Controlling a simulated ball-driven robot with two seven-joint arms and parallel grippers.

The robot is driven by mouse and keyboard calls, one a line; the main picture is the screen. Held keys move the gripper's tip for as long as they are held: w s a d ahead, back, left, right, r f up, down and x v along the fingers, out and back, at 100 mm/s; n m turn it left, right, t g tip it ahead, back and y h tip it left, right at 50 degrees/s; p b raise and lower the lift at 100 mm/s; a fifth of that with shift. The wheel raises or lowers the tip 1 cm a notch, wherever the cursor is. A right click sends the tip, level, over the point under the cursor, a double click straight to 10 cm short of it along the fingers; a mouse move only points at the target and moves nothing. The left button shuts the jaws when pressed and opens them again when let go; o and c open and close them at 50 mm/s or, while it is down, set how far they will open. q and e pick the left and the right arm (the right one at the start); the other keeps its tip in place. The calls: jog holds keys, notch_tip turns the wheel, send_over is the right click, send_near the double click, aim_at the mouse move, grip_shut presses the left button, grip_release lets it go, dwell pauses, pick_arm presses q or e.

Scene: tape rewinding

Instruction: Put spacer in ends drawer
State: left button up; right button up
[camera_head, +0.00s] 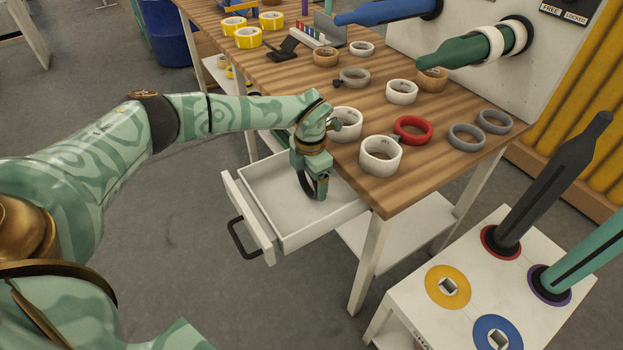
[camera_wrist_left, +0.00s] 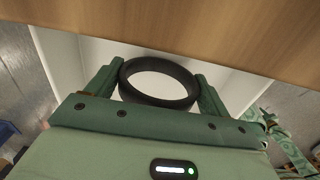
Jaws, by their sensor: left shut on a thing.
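The drawer (camera_head: 247,217) under the wooden table is pulled open, with a white inside and a dark handle on its front. My left gripper (camera_head: 314,186) points down over the drawer, close to the table edge. It is shut on a dark ring, the spacer (camera_head: 305,182), whose lower part shows over the white drawer floor. In the left wrist view the black spacer (camera_wrist_left: 158,101) sits between the two green fingers, with the drawer's white inside behind it. I cannot tell whether the spacer touches the drawer floor. My right gripper is in neither view.
The tabletop (camera_head: 297,78) overhangs the back of the drawer. Several tape rolls stand on it, including a white roll (camera_head: 380,155) and a red roll (camera_head: 413,130) near the front. A white stand (camera_head: 400,300) with coloured rings is at the lower right.

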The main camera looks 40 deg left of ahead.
pick_arm(q)
jog(key=shift+f, duration=0.1)
jog(key=o, duration=0.9)
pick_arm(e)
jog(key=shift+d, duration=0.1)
pick_arm(q)
notch_tip(320, 180, up, 12)
jog(key=p, duration=0.5)
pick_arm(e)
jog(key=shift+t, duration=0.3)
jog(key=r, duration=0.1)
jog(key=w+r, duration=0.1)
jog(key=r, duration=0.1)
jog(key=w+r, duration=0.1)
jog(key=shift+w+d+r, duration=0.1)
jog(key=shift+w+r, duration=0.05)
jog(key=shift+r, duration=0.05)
